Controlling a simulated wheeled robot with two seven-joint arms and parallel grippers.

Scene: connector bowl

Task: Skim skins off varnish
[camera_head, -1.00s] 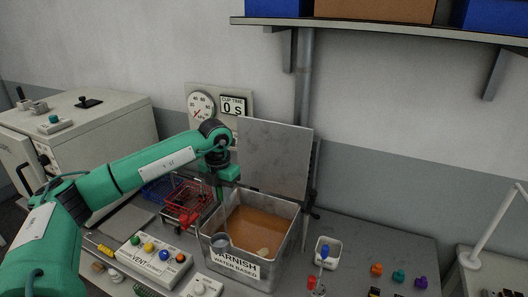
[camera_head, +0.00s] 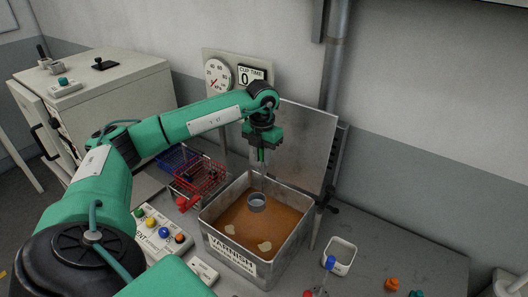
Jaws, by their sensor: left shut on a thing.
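The varnish tank (camera_head: 284,260) is an open grey metal box of orange-brown varnish (camera_head: 272,222), with its lid (camera_head: 303,140) raised behind it. Pale skins float near the front: one (camera_head: 264,246) right of centre and one (camera_head: 230,229) towards the left. My left gripper (camera_head: 261,156) is above the back of the tank, shut on the thin upright handle of a small grey cup (camera_head: 257,203). The cup is over the varnish behind the skins; whether it touches the surface is unclear. My right gripper is not in view.
Red (camera_head: 207,176) and blue (camera_head: 172,158) wire baskets stand left of the tank. A button box (camera_head: 158,236) is at front left. A white container (camera_head: 340,256) stands to the right, near small coloured parts (camera_head: 391,284). A gauge (camera_head: 217,74) and cup timer (camera_head: 252,76) are behind.

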